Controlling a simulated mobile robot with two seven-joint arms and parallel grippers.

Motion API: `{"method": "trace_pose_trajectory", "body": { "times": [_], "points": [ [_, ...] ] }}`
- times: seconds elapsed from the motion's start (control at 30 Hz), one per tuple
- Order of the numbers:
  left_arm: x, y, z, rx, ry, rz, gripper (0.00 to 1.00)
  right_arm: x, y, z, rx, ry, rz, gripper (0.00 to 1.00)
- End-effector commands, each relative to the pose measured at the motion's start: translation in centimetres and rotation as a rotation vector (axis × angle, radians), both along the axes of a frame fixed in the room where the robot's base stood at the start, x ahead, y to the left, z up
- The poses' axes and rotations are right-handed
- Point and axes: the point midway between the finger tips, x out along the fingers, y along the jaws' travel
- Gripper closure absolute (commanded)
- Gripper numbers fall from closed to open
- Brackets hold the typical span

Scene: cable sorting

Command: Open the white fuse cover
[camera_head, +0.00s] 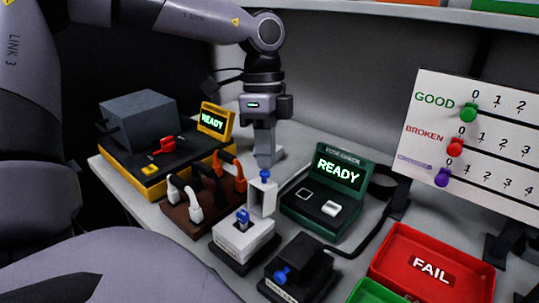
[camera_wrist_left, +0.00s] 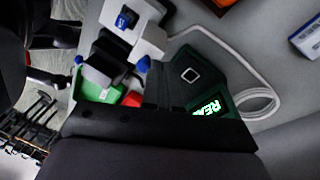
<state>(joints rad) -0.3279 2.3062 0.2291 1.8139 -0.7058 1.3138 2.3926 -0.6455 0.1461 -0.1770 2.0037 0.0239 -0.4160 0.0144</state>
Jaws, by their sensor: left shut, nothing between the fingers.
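The white fuse box (camera_head: 243,243) stands on the table in the head view, with a blue fuse (camera_head: 242,216) showing in its top. Its white cover (camera_head: 262,198) stands upright at the back right edge of the box, with a blue knob (camera_head: 265,175) at its upper end. The box is also at the top of the left wrist view (camera_wrist_left: 118,42), with the blue knob (camera_wrist_left: 143,64) near the fingers. My left gripper (camera_head: 265,160) points down just behind the raised cover, shut and empty. Whether it touches the cover is unclear. My right gripper is out of view.
A black fuse box (camera_head: 298,263) with a blue knob is in front. The green fuse checker (camera_head: 328,200) reading READY stands right, a brown socket block (camera_head: 205,207) left, and a yellow tester (camera_head: 148,177) beyond. A red FAIL tray (camera_head: 398,250) is front right.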

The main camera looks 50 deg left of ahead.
Motion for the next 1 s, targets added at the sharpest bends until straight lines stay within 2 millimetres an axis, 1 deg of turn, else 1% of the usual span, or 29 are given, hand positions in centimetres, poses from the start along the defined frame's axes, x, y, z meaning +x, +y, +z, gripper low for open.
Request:
{"method": "trace_pose_trajectory", "body": {
  "times": [0.47,0.8,1.0],
  "points": [
    [-0.1,0.0,0.2,-0.001,0.002,0.000,1.00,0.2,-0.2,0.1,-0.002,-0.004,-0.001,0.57],
    [-0.1,0.0,1.7,0.001,0.000,0.000,1.00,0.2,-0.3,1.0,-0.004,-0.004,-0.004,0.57],
    [-0.1,0.0,1.7,0.000,0.001,0.001,1.00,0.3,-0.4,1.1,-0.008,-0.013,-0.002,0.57]
  ]
}}
